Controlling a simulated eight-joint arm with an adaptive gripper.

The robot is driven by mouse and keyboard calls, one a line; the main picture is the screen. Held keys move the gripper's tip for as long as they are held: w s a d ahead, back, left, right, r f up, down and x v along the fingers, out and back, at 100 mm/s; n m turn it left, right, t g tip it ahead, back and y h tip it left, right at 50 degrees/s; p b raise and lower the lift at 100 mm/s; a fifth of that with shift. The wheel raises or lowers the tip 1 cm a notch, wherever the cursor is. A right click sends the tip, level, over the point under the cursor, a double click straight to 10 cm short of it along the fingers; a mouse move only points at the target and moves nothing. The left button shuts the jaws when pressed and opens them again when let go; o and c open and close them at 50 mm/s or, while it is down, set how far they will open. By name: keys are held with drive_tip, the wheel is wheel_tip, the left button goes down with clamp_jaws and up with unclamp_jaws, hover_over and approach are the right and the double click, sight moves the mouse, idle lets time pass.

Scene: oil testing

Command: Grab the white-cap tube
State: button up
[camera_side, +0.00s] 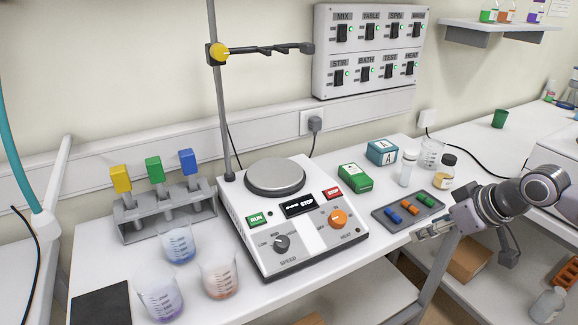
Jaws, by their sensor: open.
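A small clear container with a white cap (408,168) stands upright at the back right of the bench; it is the nearest match to the white-cap tube, but it is too small to be sure. My gripper (428,231) is at the bench's front right edge, in front of and to the right of that container, clear of it. The gripper points left and is open, with nothing visible between its fingers. The dark tray (381,214) with blue, orange and green pieces lies just behind and left of the fingers.
A brown bottle with a black cap (443,172) and a clear beaker (432,153) stand right of the white-capped container. A blue box (381,152) and green box (355,177) stand left. A stirrer plate (290,220) fills mid-bench. Beakers (220,275) stand at front left.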

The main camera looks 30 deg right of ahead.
drive_tip(key=w+d+r+n+g, duration=0.2)
drive_tip(key=w+d+r+n, duration=0.15)
drive_tip(key=w+r, duration=0.3)
drive_tip(key=n+g, duration=0.5)
drive_tip(key=n, duration=0.2)
hover_over(406, 173)
drive_tip(key=w, duration=0.1)
drive_tip(key=shift+d+f, duration=0.1)
drive_tip(key=shift+f, duration=0.85)
drive_tip(key=shift+w+d+f, duration=0.2)
drive_tip(key=shift+d+f, duration=0.2)
drive_tip(key=shift+f, duration=0.3)
wheel_tip(406, 173, down, 5)
drive_tip(key=shift+r, duration=0.1)
drive_tip(key=shift+s+d+f, duration=0.1)
drive_tip(key=shift+s+f, duration=0.05)
drive_tip(key=shift+f, duration=1.2)
drive_tip(key=shift+s+f, duration=0.1)
drive_tip(key=shift+f, duration=1.2)
clamp_jaws()
